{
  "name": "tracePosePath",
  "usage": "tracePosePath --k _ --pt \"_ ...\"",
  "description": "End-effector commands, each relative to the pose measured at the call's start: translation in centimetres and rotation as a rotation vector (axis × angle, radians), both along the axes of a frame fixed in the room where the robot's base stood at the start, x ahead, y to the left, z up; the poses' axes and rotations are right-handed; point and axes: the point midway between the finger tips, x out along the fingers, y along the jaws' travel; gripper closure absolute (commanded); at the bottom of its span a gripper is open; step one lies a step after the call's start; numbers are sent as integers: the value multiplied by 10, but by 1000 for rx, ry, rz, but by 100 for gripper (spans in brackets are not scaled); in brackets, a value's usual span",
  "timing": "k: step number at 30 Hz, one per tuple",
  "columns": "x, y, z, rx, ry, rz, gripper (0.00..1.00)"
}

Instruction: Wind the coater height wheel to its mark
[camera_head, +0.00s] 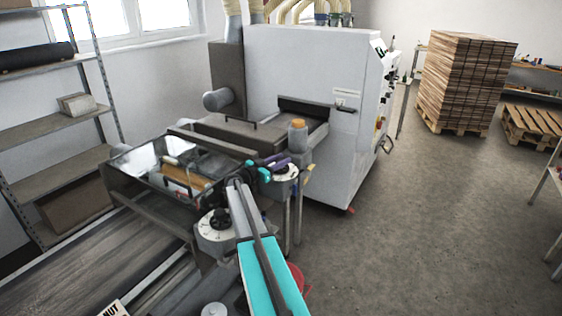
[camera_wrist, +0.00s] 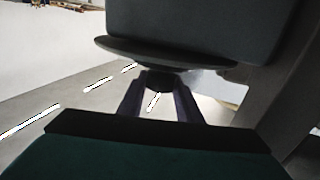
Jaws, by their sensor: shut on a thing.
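Two white dials stand at the front right of the coater with the glass hood (camera_head: 150,165). The near dial (camera_head: 210,236) carries a black handwheel (camera_head: 219,219) and is clear of my gripper. The far dial (camera_head: 289,174) is beside my gripper (camera_head: 277,161), whose purple fingers reach over it and hide most of its wheel. I cannot read any mark or label there. In the wrist view my gripper (camera_wrist: 159,98) has its two fingers on either side of a small dark knob (camera_wrist: 158,80), shut on it. A dark rounded disc (camera_wrist: 170,54) lies just beyond the knob.
A grey cabinet machine (camera_head: 300,70) stands behind the coater. A bottle with an orange cap (camera_head: 298,138) stands close to my gripper. A dark conveyor (camera_head: 90,255) runs at lower left, and a red bucket (camera_head: 296,276) is beside my arm.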

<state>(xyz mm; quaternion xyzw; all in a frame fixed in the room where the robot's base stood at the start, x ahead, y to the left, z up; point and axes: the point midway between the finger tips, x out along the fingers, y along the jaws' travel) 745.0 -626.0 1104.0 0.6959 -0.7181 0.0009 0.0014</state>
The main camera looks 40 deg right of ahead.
Motion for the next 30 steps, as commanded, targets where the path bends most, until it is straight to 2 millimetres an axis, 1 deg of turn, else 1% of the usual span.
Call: tracePosePath --k 1,5,6,9,23,30 --pt "-2 2 -7 10 2 -5 91" --pt "-2 2 -7 10 2 -5 91" --pt "-2 2 -8 10 2 -5 65" --pt "-2 2 -7 9 1 -3 50" --pt "-1 1 0 5 -1 -1 50" --pt "-2 1 14 4 -2 -1 50"
